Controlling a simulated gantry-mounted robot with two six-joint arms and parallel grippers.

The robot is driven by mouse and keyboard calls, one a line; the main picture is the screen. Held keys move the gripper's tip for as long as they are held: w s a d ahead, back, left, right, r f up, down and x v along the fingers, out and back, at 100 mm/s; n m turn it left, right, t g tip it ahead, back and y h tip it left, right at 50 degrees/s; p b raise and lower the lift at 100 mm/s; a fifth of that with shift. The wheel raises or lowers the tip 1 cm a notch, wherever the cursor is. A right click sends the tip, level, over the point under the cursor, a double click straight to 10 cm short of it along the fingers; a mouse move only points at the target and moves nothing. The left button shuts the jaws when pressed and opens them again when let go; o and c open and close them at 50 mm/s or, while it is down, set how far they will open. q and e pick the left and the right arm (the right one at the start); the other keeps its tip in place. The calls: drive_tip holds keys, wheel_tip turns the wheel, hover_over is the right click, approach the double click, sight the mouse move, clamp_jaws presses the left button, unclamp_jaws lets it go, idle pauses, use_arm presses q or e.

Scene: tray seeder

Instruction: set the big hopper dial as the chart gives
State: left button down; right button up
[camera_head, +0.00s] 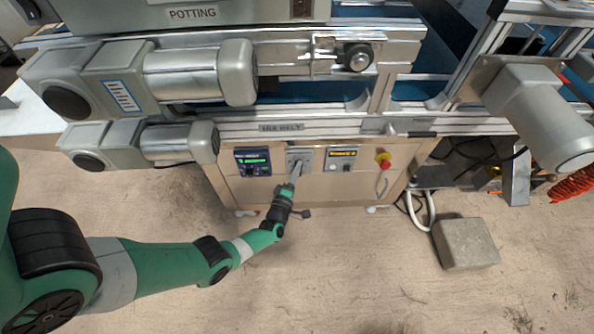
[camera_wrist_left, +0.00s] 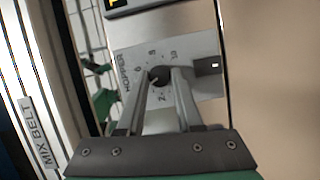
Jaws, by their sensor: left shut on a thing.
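The hopper dial is a small dark round knob (camera_wrist_left: 159,76) on a grey plate marked HOPPER, with numbers around it, among them 6, 8 and 10. In the head view its plate (camera_head: 299,152) sits on the cabinet front between two displays. My left gripper (camera_wrist_left: 160,84) is shut on the knob, one finger on each side. In the head view the left gripper (camera_head: 296,172) reaches up to the plate from below. The fingers cover part of the scale, and the exact setting is hard to read. I cannot make out a chart. My right gripper is not in view.
A green-lit display (camera_head: 252,162) is left of the plate and an orange-lit display (camera_head: 341,158) right of it. A red emergency button (camera_head: 383,159) is further right. Grey motors (camera_head: 148,143) overhang at left. A concrete block (camera_head: 466,243) lies on sandy ground.

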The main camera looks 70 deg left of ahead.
use_arm(q)
drive_tip(key=c, duration=0.6)
unclamp_jaws()
drive_tip(key=shift+o, duration=0.2)
drive_tip(key=p+v, duration=0.4)
drive_tip(key=v, duration=0.7)
drive_tip(key=shift+s+d, duration=0.15)
drive_tip(key=shift+d, duration=0.1)
